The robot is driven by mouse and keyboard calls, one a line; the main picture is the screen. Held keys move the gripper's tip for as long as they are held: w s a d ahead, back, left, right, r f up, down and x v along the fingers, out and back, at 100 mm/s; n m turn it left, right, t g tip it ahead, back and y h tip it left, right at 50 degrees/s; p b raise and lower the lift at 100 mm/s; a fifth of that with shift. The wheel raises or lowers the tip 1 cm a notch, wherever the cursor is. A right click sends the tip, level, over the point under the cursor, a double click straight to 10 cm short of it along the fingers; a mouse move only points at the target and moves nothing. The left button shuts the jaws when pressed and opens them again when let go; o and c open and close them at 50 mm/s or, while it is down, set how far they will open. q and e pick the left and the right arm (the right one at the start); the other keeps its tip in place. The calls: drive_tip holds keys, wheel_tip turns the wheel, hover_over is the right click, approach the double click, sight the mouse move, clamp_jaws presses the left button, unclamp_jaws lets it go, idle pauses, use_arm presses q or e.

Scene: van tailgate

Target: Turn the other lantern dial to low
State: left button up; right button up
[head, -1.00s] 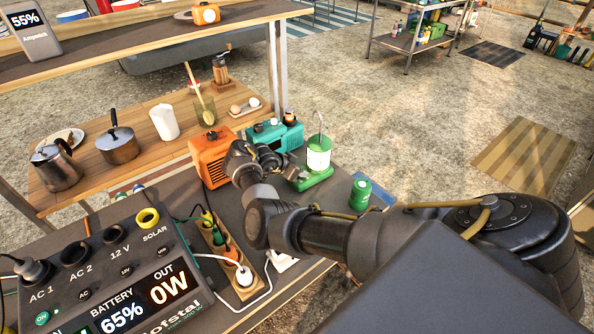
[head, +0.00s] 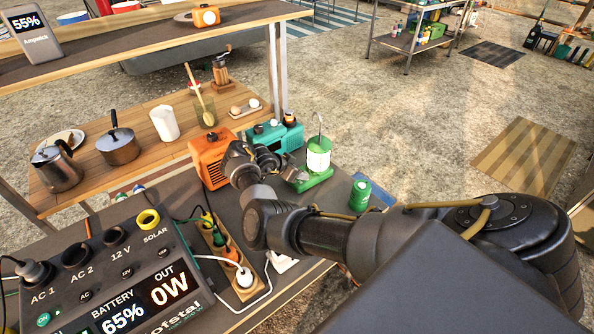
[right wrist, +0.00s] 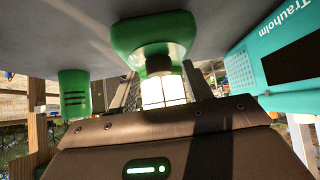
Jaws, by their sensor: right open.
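A green lantern with a pale, glowing globe (head: 318,155) and a wire handle stands upright on its green base (head: 317,179) at the far right of the dark table. My right gripper (head: 296,176) is close on its left side. In the right wrist view the lantern is upside down; its lit, caged globe (right wrist: 163,89) appears between my open right fingers (right wrist: 160,92), and contact cannot be told. A dark rounded part (right wrist: 153,50) shows at the base, but I cannot read any dial setting. My left gripper is out of view.
A teal radio (head: 275,138) and an orange box (head: 211,158) stand behind my right wrist. A green canister (head: 361,193) stands right of the lantern. A power station (head: 125,270), power strip (head: 225,255) and white cable occupy the table's front left.

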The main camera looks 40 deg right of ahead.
drive_tip(key=p+v, duration=0.6)
drive_tip(key=v, duration=0.4)
